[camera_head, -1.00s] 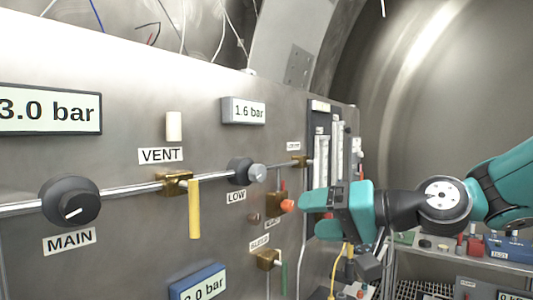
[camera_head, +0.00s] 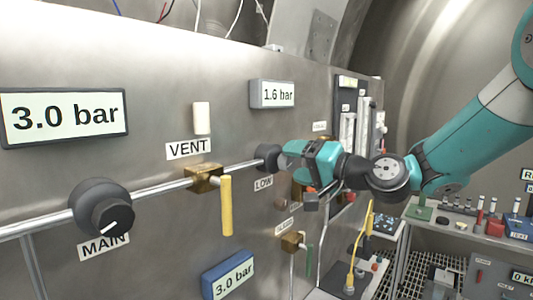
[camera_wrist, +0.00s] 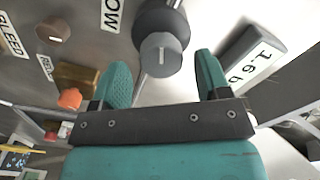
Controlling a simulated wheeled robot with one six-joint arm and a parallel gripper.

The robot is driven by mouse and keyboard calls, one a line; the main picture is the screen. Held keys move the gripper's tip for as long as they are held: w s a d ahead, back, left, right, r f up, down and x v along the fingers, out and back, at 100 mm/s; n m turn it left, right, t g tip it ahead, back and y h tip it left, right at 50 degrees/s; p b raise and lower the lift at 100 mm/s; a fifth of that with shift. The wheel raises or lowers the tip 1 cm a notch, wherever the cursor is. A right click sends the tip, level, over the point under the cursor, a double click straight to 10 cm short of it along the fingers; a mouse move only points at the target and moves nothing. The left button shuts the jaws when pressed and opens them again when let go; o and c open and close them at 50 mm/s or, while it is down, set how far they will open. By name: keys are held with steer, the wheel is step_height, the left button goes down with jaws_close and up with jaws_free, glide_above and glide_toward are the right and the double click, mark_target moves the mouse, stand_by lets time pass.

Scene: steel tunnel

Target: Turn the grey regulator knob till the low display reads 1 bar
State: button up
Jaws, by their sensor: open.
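The grey LOW regulator knob (camera_head: 267,155) sits on the pipe with a dark collar, partly hidden behind my gripper (camera_head: 287,157) in the head view. In the wrist view the knob's round grey face (camera_wrist: 161,54), with a pale mark, lies ahead between my two teal fingertips (camera_wrist: 162,64). My gripper is open, with a visible gap on each side of the knob; I cannot tell how far the tips reach along it. The low display (camera_head: 278,94) above reads 1.6 bar; part of it shows in the wrist view (camera_wrist: 258,62).
To the left are the MAIN knob (camera_head: 101,206), its 3.0 bar display (camera_head: 65,116) and the VENT valve with a yellow lever (camera_head: 226,205). An orange-red knob (camera_wrist: 70,98) is close beside my gripper. A bench with instruments (camera_head: 470,225) stands at the right.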

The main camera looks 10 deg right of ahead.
steer(key=shift+w+a, duration=0.4)
steer(key=shift+w, duration=0.2)
steer(key=shift+w+a, duration=0.1)
steer(key=shift+a, duration=0.1)
steer(key=shift+a, duration=0.2)
steer(key=c, duration=0.9)
steer(key=shift+f+n+b, duration=0.15)
steer(key=shift+n+b, duration=0.25)
steer(key=shift+b, duration=0.25)
